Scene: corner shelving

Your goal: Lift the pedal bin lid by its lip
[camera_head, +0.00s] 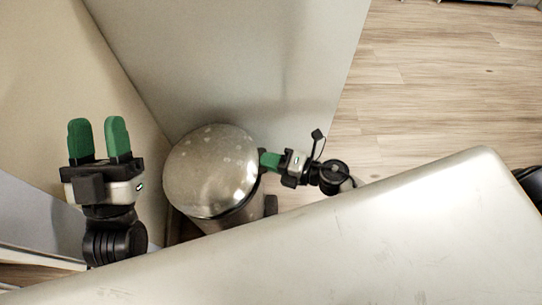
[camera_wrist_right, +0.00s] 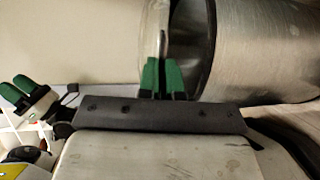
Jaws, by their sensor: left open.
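The metal pedal bin stands in the corner, its round, shiny lid (camera_head: 210,170) seen from above in the head view. In the right wrist view its brushed body (camera_wrist_right: 260,50) lies to the right and the lid (camera_wrist_right: 153,28) to the left, with a dark gap between them. My right gripper (camera_head: 264,160) is at the lid's right edge. In the wrist view its green fingers (camera_wrist_right: 162,62) are close together on the lid's lip (camera_wrist_right: 163,42). The exact contact is small and partly hidden. My left gripper (camera_head: 97,128) is open and empty, left of the bin and apart from it.
Pale panels (camera_head: 240,60) rise close behind and left of the bin. Clear wood floor (camera_head: 440,90) lies to the right. A large pale surface (camera_head: 400,240) fills the front and hides the bin's lower part.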

